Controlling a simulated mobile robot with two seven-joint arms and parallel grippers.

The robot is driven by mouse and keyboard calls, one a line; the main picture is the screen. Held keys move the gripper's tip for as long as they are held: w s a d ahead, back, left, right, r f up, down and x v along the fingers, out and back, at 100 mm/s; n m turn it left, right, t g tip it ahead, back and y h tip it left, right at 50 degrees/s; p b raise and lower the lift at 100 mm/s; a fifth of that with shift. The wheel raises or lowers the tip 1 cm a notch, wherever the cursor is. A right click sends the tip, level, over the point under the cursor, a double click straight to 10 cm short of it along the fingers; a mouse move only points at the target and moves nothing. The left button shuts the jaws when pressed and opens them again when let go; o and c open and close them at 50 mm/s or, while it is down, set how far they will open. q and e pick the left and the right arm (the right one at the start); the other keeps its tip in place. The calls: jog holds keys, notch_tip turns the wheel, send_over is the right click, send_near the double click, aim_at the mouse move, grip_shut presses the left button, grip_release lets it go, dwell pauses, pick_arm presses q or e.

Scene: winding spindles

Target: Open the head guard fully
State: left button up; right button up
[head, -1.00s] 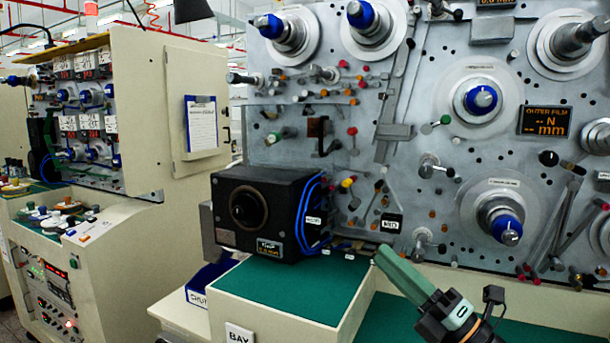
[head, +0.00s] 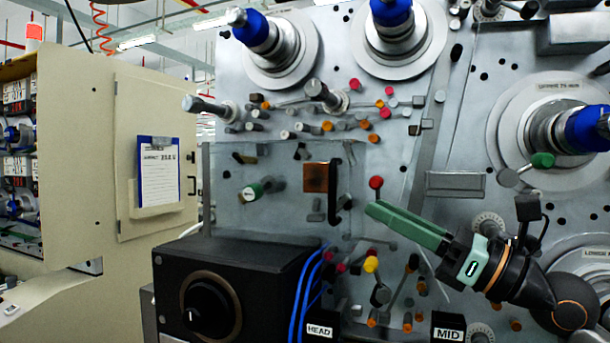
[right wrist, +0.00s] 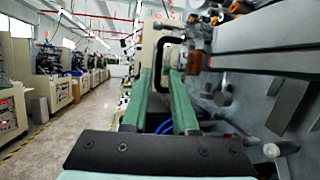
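The head guard (head: 225,215) is a clear, faintly tinted panel in front of the machine's grey face, above the black box. Its black bar handle (head: 335,190) stands upright near the guard's right side. My right gripper (head: 374,211) has green fingers and reaches in from the right, its tips a little right of the handle's lower end. In the right wrist view the two fingers (right wrist: 162,75) are apart with nothing between them, and the black handle (right wrist: 158,62) shows just beyond the tips. I cannot tell whether they touch. My left gripper is not in view.
A black box with a round knob (head: 208,305) sits below the guard, with blue cables (head: 305,290) beside it. Pegs and rollers crowd the machine's face around my gripper. A cream cabinet (head: 110,200) stands at left. The wrist view shows an open aisle (right wrist: 75,135).

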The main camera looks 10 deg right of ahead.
aim_at(315, 175)
jog(key=p+x, duration=0.5)
jog(key=x, duration=0.7)
jog(key=shift+a+r, duration=0.15)
jog(key=shift+r, duration=0.1)
grip_shut()
dwell(1.0)
